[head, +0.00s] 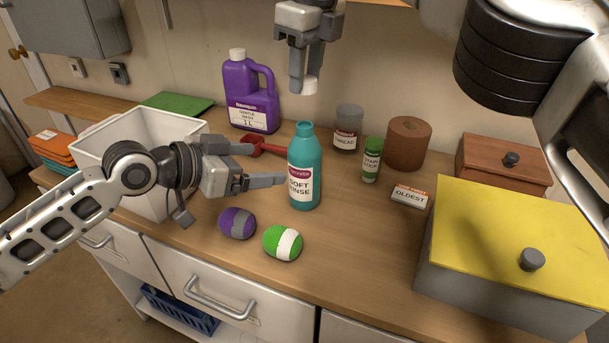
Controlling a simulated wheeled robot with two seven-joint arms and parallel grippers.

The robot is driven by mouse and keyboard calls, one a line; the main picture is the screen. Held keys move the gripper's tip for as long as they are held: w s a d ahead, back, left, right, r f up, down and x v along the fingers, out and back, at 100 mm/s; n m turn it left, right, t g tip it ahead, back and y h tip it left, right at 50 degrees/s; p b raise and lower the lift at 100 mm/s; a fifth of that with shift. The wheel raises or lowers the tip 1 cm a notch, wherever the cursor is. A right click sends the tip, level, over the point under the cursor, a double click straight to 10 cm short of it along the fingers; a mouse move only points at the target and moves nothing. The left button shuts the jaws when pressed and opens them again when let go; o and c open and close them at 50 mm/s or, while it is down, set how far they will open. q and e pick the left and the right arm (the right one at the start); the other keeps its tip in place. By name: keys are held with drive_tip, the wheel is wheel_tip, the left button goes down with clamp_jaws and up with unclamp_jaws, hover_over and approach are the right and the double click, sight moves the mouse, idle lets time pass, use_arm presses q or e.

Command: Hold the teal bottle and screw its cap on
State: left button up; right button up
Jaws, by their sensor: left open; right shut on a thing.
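The teal bottle (304,170) stands upright on the wooden counter with no cap on its neck; its label reads "SOFT RINSE". My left gripper (266,167) is open, pointing right, with its fingertips close to the bottle's left side; whether they touch it I cannot tell. My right gripper (304,86) is above the bottle, pointing down, shut on a white cap (310,86). The cap is held in the air, clear of the bottle's neck.
A purple jug (250,95) and red tool (262,146) are behind. A purple ball (237,223) and green ball (282,242) lie in front. A white bin (125,130) stands left.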

use_arm(q)
drive_tip(key=x, duration=1.1)
drive_tip(key=shift+w+d, duration=0.25)
drive_tip(key=c, duration=1.5)
use_arm(e)
drive_tip(key=shift+w+f, duration=0.1)
hover_over(303, 124)
drive_tip(key=shift+d+f, duration=0.2)
drive_tip(key=shift+f, duration=2.15)
drive_tip(key=shift+f, duration=0.9)
drive_tip(key=shift+f, duration=0.6)
